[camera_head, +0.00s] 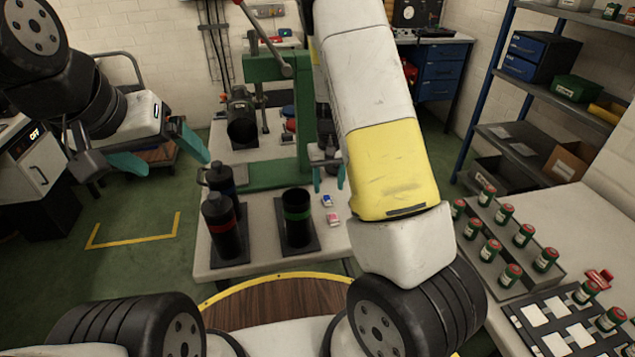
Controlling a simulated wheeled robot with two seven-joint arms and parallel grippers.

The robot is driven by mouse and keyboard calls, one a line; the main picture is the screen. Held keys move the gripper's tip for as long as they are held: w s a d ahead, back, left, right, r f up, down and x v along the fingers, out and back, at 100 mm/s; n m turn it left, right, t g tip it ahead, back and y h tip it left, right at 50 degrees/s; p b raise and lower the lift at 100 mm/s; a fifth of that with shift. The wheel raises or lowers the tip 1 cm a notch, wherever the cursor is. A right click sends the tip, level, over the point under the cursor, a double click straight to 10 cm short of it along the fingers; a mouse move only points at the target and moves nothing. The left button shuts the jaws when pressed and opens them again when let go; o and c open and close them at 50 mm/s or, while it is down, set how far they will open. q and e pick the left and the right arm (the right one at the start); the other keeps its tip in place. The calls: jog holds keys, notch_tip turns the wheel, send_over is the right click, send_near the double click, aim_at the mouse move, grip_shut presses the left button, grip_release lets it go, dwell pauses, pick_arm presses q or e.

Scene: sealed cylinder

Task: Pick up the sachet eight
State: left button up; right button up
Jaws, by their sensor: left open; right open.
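Two small sachets lie on the pale table (262,262), right of a black open cylinder with a green band (297,222). One is a blue and white sachet (327,201); the other is a pink and white sachet (333,218). Both are too small to read, so I cannot tell which is eight. My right gripper (328,179) is open, teal fingers pointing down, just beyond the blue and white sachet in the picture; its arm hides part of it. No sachet shows between its fingers. My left gripper (168,158) is open and empty, off the table at the upper left.
A green press (265,175) stands at the table's back. Black cylinders with red (222,240) and blue bands stand at its left. At right are a tray of green and red canisters (506,240) and shelves (530,140). The green floor at left is mostly clear.

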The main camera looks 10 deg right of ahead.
aim_at(327, 199)
notch_tip(327, 199, down, 5)
jog(key=shift+a+r, duration=0.1)
jog(key=shift+a, duration=0.05)
jog(key=shift+s, duration=0.1)
grip_shut()
